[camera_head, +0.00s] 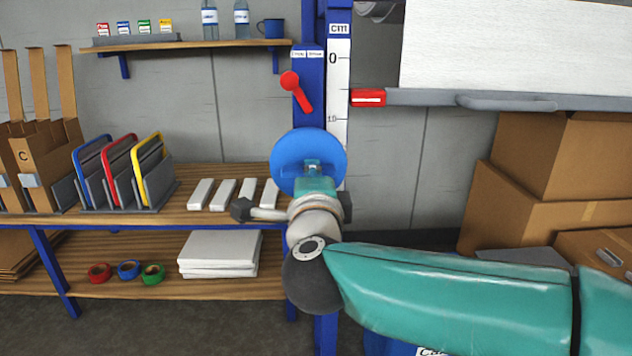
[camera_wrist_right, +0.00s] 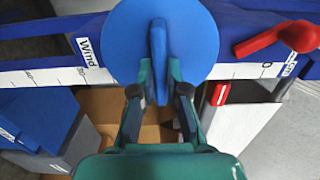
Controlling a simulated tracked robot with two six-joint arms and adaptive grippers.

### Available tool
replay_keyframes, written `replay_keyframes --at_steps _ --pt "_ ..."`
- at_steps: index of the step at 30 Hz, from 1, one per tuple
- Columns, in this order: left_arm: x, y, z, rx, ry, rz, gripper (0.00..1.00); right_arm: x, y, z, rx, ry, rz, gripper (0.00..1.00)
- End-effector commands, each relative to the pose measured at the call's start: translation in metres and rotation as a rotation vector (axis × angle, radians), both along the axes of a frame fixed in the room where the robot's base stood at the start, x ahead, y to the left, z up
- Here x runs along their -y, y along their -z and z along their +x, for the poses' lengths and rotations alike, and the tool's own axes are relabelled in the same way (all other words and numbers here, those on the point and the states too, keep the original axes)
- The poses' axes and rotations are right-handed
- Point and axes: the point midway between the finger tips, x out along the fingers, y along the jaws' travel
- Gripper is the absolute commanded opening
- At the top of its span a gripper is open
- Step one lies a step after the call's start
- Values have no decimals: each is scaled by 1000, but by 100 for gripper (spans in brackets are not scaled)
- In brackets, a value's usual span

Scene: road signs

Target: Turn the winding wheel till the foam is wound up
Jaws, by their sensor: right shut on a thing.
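The winding wheel (camera_head: 285,152) is a blue disc on the front of a blue post. In the right wrist view the wheel (camera_wrist_right: 197,42) has a raised blue grip bar across its face. My right gripper (camera_head: 313,170) is at the wheel, its fingers shut on that bar; the fingers (camera_wrist_right: 160,75) stand on either side of it. A white sheet (camera_head: 520,45), apparently the foam, hangs at the upper right with a grey bar (camera_head: 430,98) along its lower edge. A red marker (camera_head: 368,97) on the bar sits between 0 and 10 on the cm scale (camera_head: 338,85). My left gripper is not in view.
A red lever (camera_head: 298,92) sits on the post above the wheel. A wooden bench (camera_head: 190,216) with white blocks and coloured racks is on the left, under a wall shelf (camera_head: 180,46). Cardboard boxes (camera_head: 560,155) are stacked at the right.

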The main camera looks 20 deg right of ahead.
Motion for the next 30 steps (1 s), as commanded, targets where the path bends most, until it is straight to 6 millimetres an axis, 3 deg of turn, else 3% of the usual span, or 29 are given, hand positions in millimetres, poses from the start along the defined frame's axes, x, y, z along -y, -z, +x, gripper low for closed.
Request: replay_keyframes --at_steps 13,14,18,30 --pt "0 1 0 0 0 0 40 4 4 0 -4 12 15 0" --pt "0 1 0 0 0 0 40 4 4 0 -4 12 14 17" --pt "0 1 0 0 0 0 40 3 3 0 -3 9 13 39" --pt "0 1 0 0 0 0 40 -1 2 -5 0 2 11 39"
